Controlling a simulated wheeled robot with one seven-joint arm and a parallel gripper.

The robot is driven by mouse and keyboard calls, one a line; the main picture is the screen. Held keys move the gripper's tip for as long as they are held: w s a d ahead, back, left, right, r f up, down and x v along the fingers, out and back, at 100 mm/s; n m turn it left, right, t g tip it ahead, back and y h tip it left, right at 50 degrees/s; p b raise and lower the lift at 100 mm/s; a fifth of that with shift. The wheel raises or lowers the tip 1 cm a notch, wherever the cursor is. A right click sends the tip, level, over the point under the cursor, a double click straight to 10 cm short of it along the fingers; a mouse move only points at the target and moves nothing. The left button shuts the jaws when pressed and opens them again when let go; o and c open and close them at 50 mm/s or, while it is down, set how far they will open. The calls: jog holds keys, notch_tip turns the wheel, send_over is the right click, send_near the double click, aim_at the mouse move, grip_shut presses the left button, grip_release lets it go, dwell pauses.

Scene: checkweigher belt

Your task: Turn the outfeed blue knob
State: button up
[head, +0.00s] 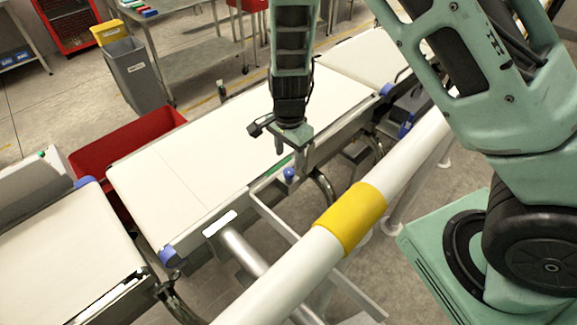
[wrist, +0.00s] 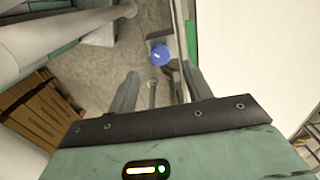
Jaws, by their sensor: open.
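A round blue knob (head: 289,174) sits on the side frame of the middle conveyor, on the side facing me. In the wrist view the blue knob (wrist: 160,54) shows just beyond my fingertips, roughly centred between them. My gripper (head: 289,150) points down beside the belt edge, right above the knob in the head view. Its two fingers (wrist: 159,80) are apart with nothing held. The knob looks clear of the fingers, though the exact gap is hard to tell. The frames do not show whether this is the outfeed knob.
Blue end pieces show at the belt corners, one at the near left (head: 167,255). A white rail with a yellow band (head: 351,217) crosses in front of the conveyor. A red bin (head: 125,150) stands behind the belt. The white belt (head: 190,150) is empty.

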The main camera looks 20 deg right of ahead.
aim_at(289, 171)
notch_tip(289, 171, down, 6)
jog(key=shift+r, duration=0.15)
jog(key=c, duration=1)
